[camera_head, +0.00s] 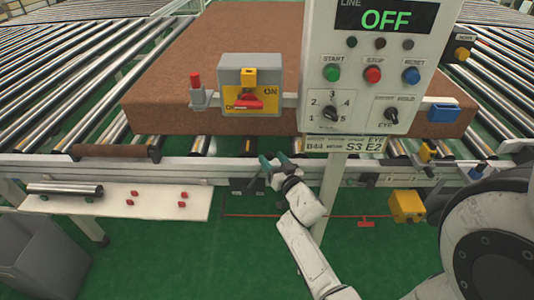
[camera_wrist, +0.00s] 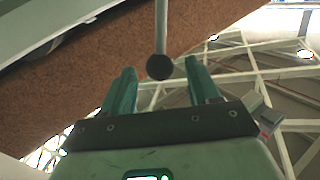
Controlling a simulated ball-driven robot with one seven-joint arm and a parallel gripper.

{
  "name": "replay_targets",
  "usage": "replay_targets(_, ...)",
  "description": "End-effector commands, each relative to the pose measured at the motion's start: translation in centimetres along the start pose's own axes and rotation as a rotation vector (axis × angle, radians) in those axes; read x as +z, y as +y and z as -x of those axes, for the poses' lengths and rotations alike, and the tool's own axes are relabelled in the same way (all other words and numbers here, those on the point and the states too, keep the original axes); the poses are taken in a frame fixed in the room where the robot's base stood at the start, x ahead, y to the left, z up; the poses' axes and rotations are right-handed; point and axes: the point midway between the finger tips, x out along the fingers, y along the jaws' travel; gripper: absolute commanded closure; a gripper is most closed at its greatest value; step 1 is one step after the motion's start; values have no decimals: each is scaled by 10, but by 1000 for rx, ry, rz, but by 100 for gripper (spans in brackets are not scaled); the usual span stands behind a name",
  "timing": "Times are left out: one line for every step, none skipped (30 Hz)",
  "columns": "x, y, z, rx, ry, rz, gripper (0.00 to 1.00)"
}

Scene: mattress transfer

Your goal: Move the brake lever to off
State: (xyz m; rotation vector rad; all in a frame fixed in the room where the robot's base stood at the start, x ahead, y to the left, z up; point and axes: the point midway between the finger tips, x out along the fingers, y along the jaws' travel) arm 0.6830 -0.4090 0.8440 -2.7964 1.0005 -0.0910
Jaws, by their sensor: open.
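A lever with a thin grey rod and a black ball knob (camera_wrist: 160,67) shows in the wrist view. The knob appears in line with the gap between my gripper's green fingertips; I cannot tell its depth from them. My gripper (camera_wrist: 164,80) is open with nothing between its fingers. In the head view my gripper (camera_head: 274,166) is at the conveyor's front rail, below the grey switch box. I cannot make out the black knob in the head view. No label showing its on or off position is readable.
A grey switch box (camera_head: 232,74) has a red handle and an "ON" mark. A control panel (camera_head: 356,28) reads OFF. A brown mattress (camera_head: 170,100) lies on the rollers behind. A white shelf (camera_head: 115,203) with red pieces is left. A yellow box (camera_head: 407,206) is right, low down.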

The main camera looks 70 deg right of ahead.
Motion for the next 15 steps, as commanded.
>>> replay_targets(1, 0, -10, -1, 2, 0, 39)
replay_targets(1, 0, -15, -1, 2, 1, 39)
replay_targets(0, 0, -21, -1, 3, 1, 39)
replay_targets(1, 0, -25, -1, 2, 1, 39)
replay_targets(2, 0, -28, -1, 1, 0, 39)
replay_targets(2, 0, -33, -1, 1, 0, 39)
replay_targets(2, 0, -36, -1, 1, 0, 39)
replay_targets(1, 0, -38, 0, 1, 0, 39)
replay_targets(1, 0, -41, 0, 1, 0, 39)
replay_targets(1, 0, -42, 0, 0, 0, 39)
replay_targets(1, 0, -44, 0, 0, 0, 39)
replay_targets(1, 0, -45, 0, 0, 0, 39)
replay_targets(1, 0, -45, 0, -1, 0, 39)
replay_targets(1, 0, -46, 0, -1, 0, 39)
replay_targets(1, 0, -46, 0, -1, 0, 39)
